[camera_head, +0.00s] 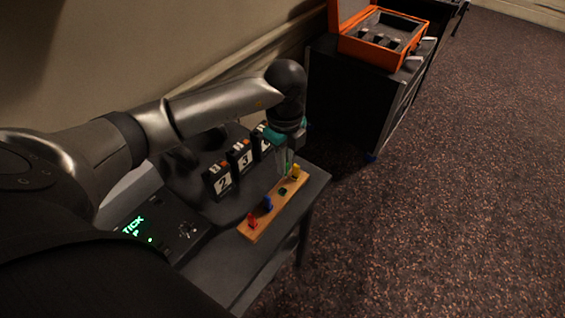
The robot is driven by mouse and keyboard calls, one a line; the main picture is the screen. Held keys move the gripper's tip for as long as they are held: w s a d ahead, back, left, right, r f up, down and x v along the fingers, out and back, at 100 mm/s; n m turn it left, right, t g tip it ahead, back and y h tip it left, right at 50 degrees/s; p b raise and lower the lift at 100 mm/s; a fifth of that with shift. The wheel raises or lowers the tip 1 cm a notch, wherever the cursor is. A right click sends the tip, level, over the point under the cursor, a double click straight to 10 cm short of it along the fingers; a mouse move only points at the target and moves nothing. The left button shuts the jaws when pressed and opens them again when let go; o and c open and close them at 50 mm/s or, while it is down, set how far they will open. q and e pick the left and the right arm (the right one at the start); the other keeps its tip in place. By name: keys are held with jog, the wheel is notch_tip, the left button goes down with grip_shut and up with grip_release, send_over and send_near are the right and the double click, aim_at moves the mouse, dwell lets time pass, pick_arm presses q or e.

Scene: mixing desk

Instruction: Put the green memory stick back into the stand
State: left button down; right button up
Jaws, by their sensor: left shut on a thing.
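The wooden stand (271,213) lies near the right edge of the dark desk. A red stick (252,220), a blue stick (267,203) and a yellow stick (296,171) stand upright in it. A small dark green spot shows between blue and yellow; I cannot tell whether it is a slot or part of a stick. My left gripper (286,170) points down above the stand, beside the yellow stick. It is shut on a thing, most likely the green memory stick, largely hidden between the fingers. My right gripper is not in view.
Black numbered boxes (218,181) stand in a row behind the stand. A dark console (160,232) with green lit text is at the left of the desk. An open orange case (372,50) sits on a black case at the back. Carpet floor is clear at right.

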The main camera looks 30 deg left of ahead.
pick_arm(q)
jog(key=shift+a+f+n, duration=0.25)
jog(key=shift+f+n, duration=0.15)
jog(key=shift+n, duration=0.4)
notch_tip(320, 180, down, 5)
jog(key=b, duration=0.5)
jog(key=shift+f, duration=0.2)
jog(key=shift+f+b, duration=0.15)
jog(key=shift+b, duration=0.25)
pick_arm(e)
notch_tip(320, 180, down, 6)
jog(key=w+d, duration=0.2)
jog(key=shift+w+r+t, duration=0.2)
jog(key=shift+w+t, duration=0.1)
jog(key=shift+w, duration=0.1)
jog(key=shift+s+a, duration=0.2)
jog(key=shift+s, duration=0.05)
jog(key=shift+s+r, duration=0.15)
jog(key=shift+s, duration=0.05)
